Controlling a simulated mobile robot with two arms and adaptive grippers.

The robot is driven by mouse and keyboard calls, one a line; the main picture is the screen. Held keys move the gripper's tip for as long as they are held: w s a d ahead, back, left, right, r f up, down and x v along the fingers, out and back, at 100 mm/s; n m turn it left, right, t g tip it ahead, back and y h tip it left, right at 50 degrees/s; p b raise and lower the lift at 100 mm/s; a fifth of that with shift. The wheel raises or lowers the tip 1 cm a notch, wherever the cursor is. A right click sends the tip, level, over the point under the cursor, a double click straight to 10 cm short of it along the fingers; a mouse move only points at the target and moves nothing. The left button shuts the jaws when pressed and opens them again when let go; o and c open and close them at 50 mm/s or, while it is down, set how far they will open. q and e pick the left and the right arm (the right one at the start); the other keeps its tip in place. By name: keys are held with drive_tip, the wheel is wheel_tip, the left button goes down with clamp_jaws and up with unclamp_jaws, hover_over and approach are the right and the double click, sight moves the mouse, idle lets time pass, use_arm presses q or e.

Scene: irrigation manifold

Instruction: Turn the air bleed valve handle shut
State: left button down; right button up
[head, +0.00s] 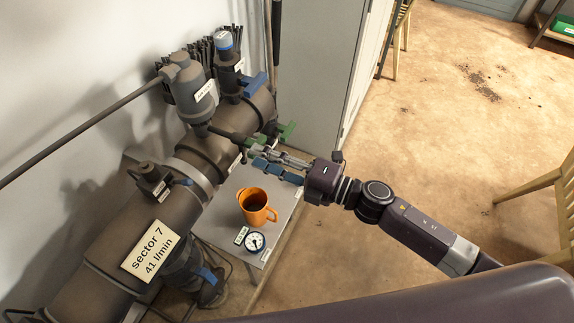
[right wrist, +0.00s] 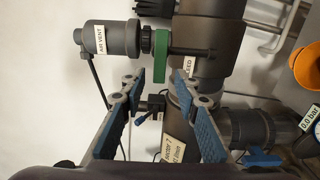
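A green handle (right wrist: 161,55) shows in the right wrist view, on a short dark stem between the "AIR VENT" canister (right wrist: 110,40) and the large pipe. A partly hidden label ending in "EED" (right wrist: 186,60) is beside it. In the head view green handle parts (head: 286,130) show just beyond my right gripper (head: 253,156). In the right wrist view the right gripper (right wrist: 160,76) is open, its blue-padded fingers to either side of the handle's lower end. I see no contact, and the exact depth is unclear. My left gripper is not in view.
An orange mug (head: 257,206) and a gauge (head: 255,242) are on a grey surface below the pipe. Blue handles (head: 253,82) sit on the manifold nearby. A grey cabinet (head: 318,75) stands behind. Open floor and wooden chairs are at right.

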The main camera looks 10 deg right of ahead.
drive_tip(key=v, duration=0.9)
drive_tip(key=w+d+f+m+t+h, duration=0.25)
drive_tip(key=d+f+m, duration=0.25)
drive_tip(key=f, duration=0.3)
drive_tip(key=w+d+f+m+t+h, duration=0.1)
drive_tip(key=w+d+f+m+h, duration=0.3)
drive_tip(key=f, duration=0.4)
drive_tip(key=s+d+f+m+g+h, duration=0.1)
drive_tip(key=s+d+f+m+h, duration=0.25)
drive_tip(key=f, duration=0.55)
drive_tip(key=s+d+f+m+g+h, duration=0.25)
drive_tip(key=d+f+m, duration=0.25)
drive_tip(key=f, duration=0.3)
drive_tip(key=s+d+f+m+g+h, duration=0.25)
drive_tip(key=s+f+m, duration=0.25)
drive_tip(key=s+f, duration=1)
drive_tip(key=s+a+f+m+g, duration=0.2)
drive_tip(key=s+f+g, duration=0.1)
drive_tip(key=s, duration=0.8)
drive_tip(key=s+a+f+m+g, duration=0.2)
drive_tip(key=s+f, duration=0.3)
drive_tip(key=s, duration=0.6)
drive_tip(key=shift+s+a+g, duration=0.3)
drive_tip(key=shift+a+g, duration=0.3)
drive_tip(key=shift+g, duration=0.15)
